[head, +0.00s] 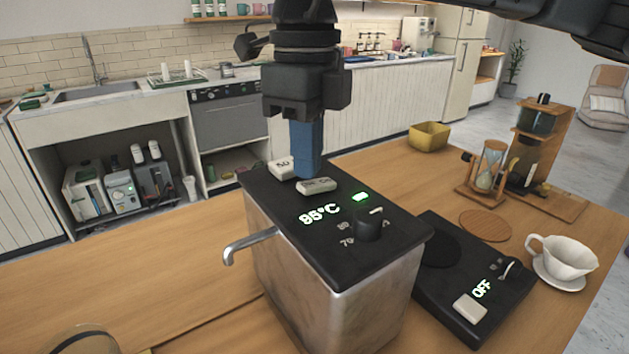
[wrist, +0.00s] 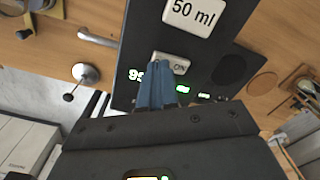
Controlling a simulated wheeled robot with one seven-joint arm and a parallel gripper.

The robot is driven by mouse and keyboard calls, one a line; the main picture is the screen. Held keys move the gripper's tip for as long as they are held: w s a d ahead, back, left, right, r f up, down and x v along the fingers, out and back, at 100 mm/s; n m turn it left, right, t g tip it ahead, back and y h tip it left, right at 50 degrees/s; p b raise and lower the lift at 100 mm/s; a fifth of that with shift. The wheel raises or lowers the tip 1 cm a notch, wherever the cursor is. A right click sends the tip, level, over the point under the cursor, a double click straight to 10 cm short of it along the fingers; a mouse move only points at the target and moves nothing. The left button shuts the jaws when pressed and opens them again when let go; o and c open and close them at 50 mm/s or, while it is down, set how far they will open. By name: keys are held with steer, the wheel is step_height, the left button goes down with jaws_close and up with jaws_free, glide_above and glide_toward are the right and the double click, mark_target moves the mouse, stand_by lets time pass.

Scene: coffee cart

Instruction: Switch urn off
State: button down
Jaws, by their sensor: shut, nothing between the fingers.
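The urn (head: 330,300) is a metal box with a black top and a side spout. Its display (head: 319,213) reads 95°C and a green light (head: 360,197) is lit. A pale button (head: 316,187) sits on the top near the display; in the wrist view this button (wrist: 180,64) shows part of the word "ON". A second button (head: 281,168), marked 50 ml, lies behind it. My gripper (head: 306,177) points down with its blue fingers shut and empty. In the wrist view the fingertips (wrist: 156,66) overlap the ON button's edge; I cannot tell whether they touch it.
A dial (head: 369,224) stands on the urn top near the front. To the right are a black device (head: 440,290) reading OFF, a white cup (head: 563,256) on a saucer, and an hourglass (head: 490,165). A yellow bowl (head: 429,136) stands farther back. The table's left side is mostly clear.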

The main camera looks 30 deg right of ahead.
mark_target(309, 185)
steer(key=shift+f+b, duration=0.8)
steer(key=shift+f, duration=0.05)
stand_by(0.3)
steer(key=shift+r+p, duration=1.45)
steer(key=shift+r, duration=2.1)
steer(key=shift+s, duration=0.1)
